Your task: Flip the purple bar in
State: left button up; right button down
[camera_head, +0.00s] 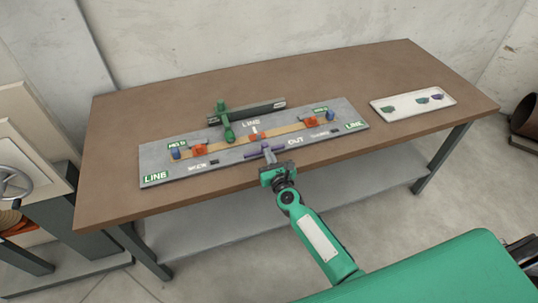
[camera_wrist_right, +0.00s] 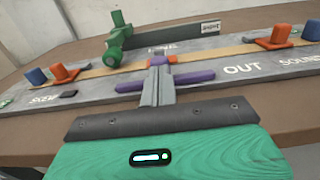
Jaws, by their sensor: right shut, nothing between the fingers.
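The purple bar (camera_head: 251,155) lies across the near side of the grey board (camera_head: 155,178), beside the word OUT. In the right wrist view the purple bar (camera_wrist_right: 193,77) shows on both sides of the fingers, which hide its middle. A small purple part shows just beyond the fingertips. My right gripper (camera_head: 266,148) is shut and empty, its fingers at the bar's middle. In the wrist view the shut fingers (camera_wrist_right: 160,70) stand in front of the bar; I cannot tell whether they touch it. My left gripper is not in view.
A tan strip (camera_head: 280,131) runs along the board, with orange blocks (camera_head: 311,121) and blue pegs (camera_head: 330,116) near its ends. A green arm (camera_head: 226,125) stands behind the bar. A white tray (camera_head: 390,114) with small green and purple pieces lies right on the brown table (camera_head: 120,120).

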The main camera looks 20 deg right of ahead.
aim_at(264, 143)
jog(key=w+b, duration=0.2)
jog(key=w, duration=0.3)
jog(key=shift+w+a+f, duration=0.1)
jog(key=shift+w+a, duration=0.05)
jog(key=shift+r, duration=0.3)
jog(key=shift+w, duration=0.1)
